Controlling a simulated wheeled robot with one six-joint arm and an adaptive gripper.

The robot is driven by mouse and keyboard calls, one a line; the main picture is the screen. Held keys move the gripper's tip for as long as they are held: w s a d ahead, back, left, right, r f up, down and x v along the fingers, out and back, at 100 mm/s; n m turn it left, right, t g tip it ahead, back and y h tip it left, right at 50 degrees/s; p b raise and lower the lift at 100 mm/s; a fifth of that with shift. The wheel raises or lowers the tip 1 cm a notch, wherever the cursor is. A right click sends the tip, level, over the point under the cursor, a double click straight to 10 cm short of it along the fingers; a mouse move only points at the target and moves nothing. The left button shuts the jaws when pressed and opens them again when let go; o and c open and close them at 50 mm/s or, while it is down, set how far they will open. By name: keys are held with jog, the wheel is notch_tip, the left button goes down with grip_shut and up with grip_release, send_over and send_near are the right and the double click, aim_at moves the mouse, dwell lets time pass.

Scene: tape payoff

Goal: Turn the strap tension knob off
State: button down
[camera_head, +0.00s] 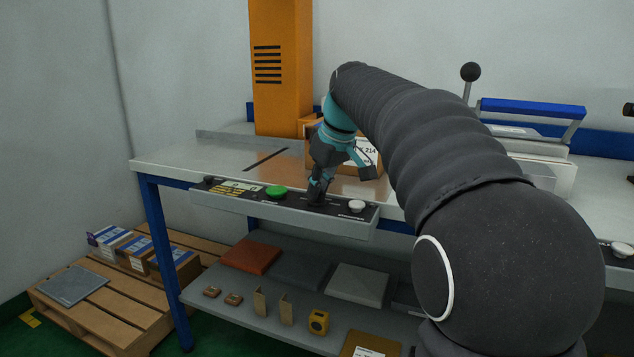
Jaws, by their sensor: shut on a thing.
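A strip control panel (290,213) runs along the front edge of the packing table. It carries a green button (276,191) left of my gripper and a white button or knob (356,206) right of it. My gripper (318,190) points down at the panel between these two. Its fingers are shut on a dark knob (316,198), which they largely hide. The knob's pointer and setting cannot be seen, and the small panel labels are too small to read.
The table (175,155) bears a cardboard box (365,150) behind my gripper and an orange column (282,65). A blue-handled device (530,110) stands at the right. A lower shelf (235,310) holds pads and small parts. A pallet (120,310) with boxes lies on the floor at left.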

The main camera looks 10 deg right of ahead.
dwell(0.4)
jog(key=c, duration=1.2)
grip_release()
jog(key=v, duration=1.2)
jog(key=shift+w+d, duration=0.15)
jog(key=shift+w, duration=0.05)
jog(key=s+a+f+m, duration=0.1)
jog(key=s+f+m, duration=0.1)
jog(key=s+f, duration=0.7)
jog(key=s+a+f+m+t+h, duration=0.1)
jog(key=s+f+m, duration=0.1)
jog(key=s+f, duration=0.6)
jog(key=s+a+f+m+h, duration=0.1)
jog(key=s+f+m, duration=0.1)
jog(key=s+f, duration=0.7)
jog(key=shift+s+f+t, duration=0.3)
jog(key=shift+s+f, duration=0.05)
jog(key=shift+f, duration=0.5)
